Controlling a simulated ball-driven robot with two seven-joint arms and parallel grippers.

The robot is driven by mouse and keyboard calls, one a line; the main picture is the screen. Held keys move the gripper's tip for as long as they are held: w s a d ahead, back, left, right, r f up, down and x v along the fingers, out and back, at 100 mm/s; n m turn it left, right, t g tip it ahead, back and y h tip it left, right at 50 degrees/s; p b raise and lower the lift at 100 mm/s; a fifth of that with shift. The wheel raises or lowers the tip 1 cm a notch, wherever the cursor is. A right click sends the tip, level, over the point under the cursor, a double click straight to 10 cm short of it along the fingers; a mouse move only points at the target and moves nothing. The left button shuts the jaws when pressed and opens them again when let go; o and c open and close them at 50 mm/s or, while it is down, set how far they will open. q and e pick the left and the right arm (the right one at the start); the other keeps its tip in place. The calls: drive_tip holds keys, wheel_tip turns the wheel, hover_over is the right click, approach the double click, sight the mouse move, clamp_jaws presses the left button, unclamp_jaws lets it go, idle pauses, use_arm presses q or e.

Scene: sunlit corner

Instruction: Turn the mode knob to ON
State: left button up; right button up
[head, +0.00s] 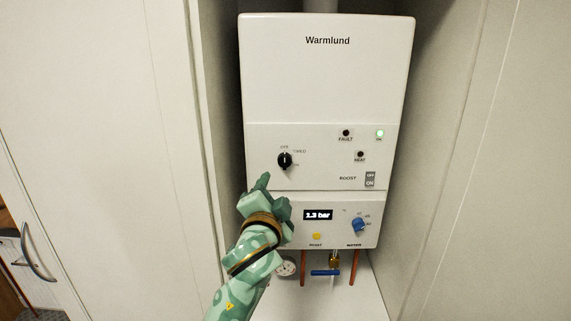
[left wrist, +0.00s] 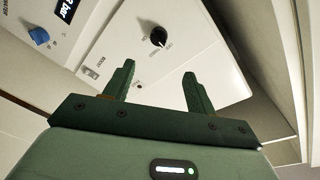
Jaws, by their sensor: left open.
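My left gripper (head: 273,191) is green, open and empty, just below the knob in the head view. In the left wrist view its two fingers (left wrist: 158,72) stand apart, with nothing between them, and do not appear to touch the knob. My right gripper is not in view.
The white Warmlund boiler (head: 325,80) hangs between pale cabinet walls. Its panel has a BOOST switch (head: 370,180), a lit green lamp (head: 380,134), a pressure display (head: 318,215), a blue knob (head: 359,224) and a yellow button (head: 317,237). Copper pipes and a blue valve handle (head: 325,273) are below.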

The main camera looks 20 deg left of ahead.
sight(285, 164)
use_arm(q)
drive_tip(key=w, duration=0.4)
drive_tip(key=w+a, duration=0.1)
drive_tip(key=w, duration=0.4)
drive_tip(key=w+a+b, duration=0.1)
drive_tip(key=w, duration=0.3)
drive_tip(key=shift+w+f, duration=0.2)
drive_tip(key=shift+w, duration=0.6)
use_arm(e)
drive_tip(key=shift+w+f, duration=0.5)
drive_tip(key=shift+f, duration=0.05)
use_arm(q)
drive_tip(key=c, duration=1)
drive_tip(key=shift+o, duration=0.2)
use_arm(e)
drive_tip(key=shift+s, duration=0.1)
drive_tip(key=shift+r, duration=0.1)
